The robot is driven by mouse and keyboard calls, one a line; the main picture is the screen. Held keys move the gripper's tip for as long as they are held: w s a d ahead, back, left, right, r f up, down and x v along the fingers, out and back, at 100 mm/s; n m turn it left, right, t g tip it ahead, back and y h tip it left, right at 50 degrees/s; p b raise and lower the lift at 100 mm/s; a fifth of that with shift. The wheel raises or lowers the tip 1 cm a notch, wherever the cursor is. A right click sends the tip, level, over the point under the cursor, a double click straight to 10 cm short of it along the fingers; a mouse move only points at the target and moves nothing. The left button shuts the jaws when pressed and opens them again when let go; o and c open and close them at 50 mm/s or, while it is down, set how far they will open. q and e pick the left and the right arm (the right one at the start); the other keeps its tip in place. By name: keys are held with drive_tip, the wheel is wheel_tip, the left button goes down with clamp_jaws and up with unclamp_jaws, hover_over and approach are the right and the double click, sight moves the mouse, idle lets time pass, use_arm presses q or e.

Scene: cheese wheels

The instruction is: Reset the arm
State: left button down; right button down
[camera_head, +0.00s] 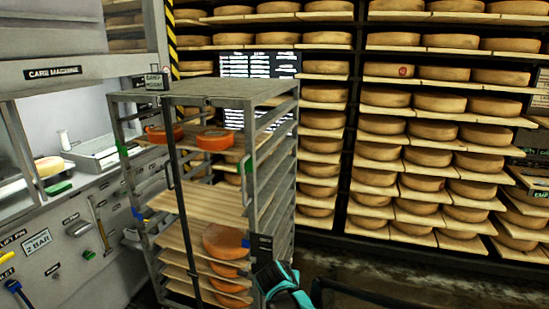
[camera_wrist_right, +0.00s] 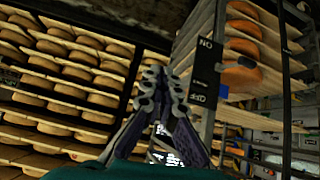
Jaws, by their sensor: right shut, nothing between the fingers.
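My right arm (camera_head: 285,285), teal and black, rises from the bottom edge in the head view, at the lower right front corner of the grey rack. In the right wrist view my right gripper (camera_wrist_right: 160,88) is shut, its fingertips together with nothing between them. A post of the rack with a black ON/OFF plate (camera_wrist_right: 206,72) stands just right of the fingers there; I cannot tell the exact gap. The same plate (camera_head: 262,249) shows just above the arm in the head view. My left gripper is in neither view.
The grey wheeled rack (camera_head: 225,90) holds wooden boards and several orange cheese wheels (camera_head: 214,140). The care machine (camera_head: 53,73) stands at the left. Tall shelves of cheese wheels (camera_head: 432,158) fill the back and right. Some dark floor (camera_head: 400,265) is clear at the lower right.

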drive_tip(key=s+d+r+n+y, duration=0.1)
drive_tip(key=s+d+r, duration=0.1)
drive_tip(key=s+d, duration=0.35)
drive_tip(key=s+d+r+g, duration=0.1)
drive_tip(key=s+d+r, duration=0.1)
drive_tip(key=s, duration=0.7)
drive_tip(key=s+d+r+n+y, duration=0.1)
drive_tip(key=s+d, duration=0.3)
drive_tip(key=s, duration=0.3)
drive_tip(key=s+d+f, duration=0.1)
drive_tip(key=s+f, duration=0.1)
drive_tip(key=s, duration=0.6)
drive_tip(key=shift+s+d+f+y, duration=0.15)
drive_tip(key=shift+s+d+y, duration=0.05)
drive_tip(key=shift+s+y, duration=0.1)
